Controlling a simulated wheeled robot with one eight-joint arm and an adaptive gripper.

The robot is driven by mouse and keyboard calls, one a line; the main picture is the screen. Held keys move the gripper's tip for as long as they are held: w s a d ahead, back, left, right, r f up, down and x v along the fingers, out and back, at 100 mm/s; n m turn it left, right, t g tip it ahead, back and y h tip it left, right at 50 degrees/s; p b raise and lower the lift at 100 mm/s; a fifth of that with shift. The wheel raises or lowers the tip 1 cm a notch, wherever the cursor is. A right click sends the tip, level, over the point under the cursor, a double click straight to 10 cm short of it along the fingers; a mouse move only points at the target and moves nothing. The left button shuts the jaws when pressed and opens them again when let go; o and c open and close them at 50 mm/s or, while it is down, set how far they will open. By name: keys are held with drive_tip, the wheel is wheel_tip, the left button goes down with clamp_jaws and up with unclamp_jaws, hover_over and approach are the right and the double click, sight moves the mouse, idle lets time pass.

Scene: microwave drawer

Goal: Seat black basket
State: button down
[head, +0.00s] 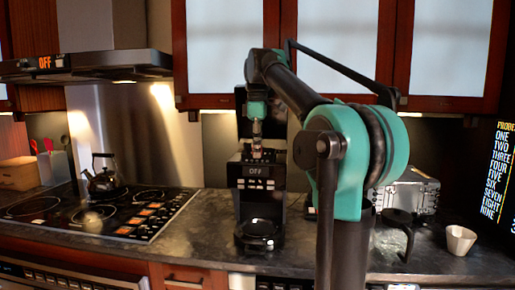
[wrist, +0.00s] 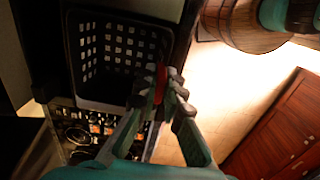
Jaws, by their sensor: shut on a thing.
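The black basket (wrist: 112,50), with walls full of square holes, fills the upper left of the wrist view. My gripper (wrist: 160,88) is shut on its right side, on a small red part at the rim. Dark frame-like surfaces lie around the basket; I cannot tell whether it is seated in them or held above. The basket cannot be made out there.
A stovetop (head: 95,213) with a dark kettle (head: 103,178) is to the left. A metal box-like appliance (head: 415,192), a black mug (head: 397,228) and a white cup (head: 460,240) stand to the right. Cabinets (head: 330,50) hang above.

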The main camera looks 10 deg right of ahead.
drive_tip(key=shift+f, duration=0.65)
drive_tip(key=c, duration=1.6)
unclamp_jaws()
drive_tip(key=shift+r, duration=0.1)
wheel_tip(320, 180, up, 12)
drive_tip(key=shift+f, duration=0.1)
